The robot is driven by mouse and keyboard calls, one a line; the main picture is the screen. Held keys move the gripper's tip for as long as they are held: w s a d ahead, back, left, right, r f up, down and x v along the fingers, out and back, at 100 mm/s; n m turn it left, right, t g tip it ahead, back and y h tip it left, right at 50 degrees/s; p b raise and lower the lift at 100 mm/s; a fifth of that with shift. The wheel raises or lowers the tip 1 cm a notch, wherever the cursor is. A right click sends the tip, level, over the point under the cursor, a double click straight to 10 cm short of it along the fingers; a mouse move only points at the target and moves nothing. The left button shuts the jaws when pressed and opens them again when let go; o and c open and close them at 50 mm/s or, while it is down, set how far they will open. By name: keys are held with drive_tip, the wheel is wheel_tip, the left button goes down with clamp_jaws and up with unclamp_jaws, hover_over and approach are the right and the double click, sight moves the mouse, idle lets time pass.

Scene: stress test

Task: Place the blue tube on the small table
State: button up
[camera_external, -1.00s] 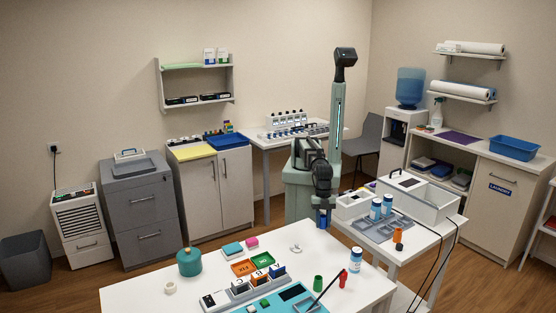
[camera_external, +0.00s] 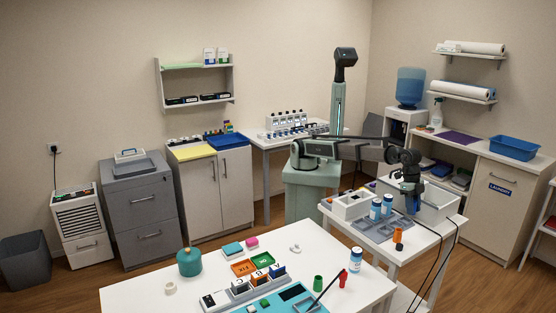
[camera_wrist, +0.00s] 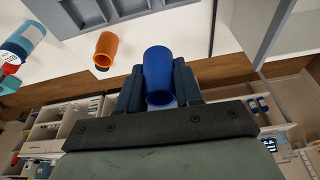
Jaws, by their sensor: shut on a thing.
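The blue tube (camera_wrist: 158,72) is pinched between the two dark fingers of my gripper (camera_wrist: 160,88) in the wrist view. In the outside view my gripper (camera_external: 412,190) points down at the right, with the blue tube (camera_external: 413,205) at its tip. It shows in front of the white box on the small white table (camera_external: 448,236). I cannot tell its exact height above the table. An orange tube (camera_external: 398,238) stands on the small table near its front edge; it also shows in the wrist view (camera_wrist: 106,48).
The small table bears a grey tray (camera_external: 370,228), blue-capped bottles (camera_external: 376,208) and a white open box (camera_external: 447,204). Dark cables hang over its right side. The large table (camera_external: 130,291) in front holds a green tube (camera_external: 318,283), a red tube (camera_external: 343,279) and colored blocks.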

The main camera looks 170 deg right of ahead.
sight(418, 231)
drive_tip(key=s+a, duration=0.2)
drive_tip(key=a, duration=0.2)
drive_tip(key=shift+n, duration=0.3)
drive_tip(key=shift+w+f, duration=0.1)
drive_tip(key=shift+f, duration=4.4)
drive_tip(key=o, duration=1.1)
drive_tip(key=shift+f, duration=0.1)
drive_tip(key=v, duration=1.2)
drive_tip(key=shift+w, duration=0.1)
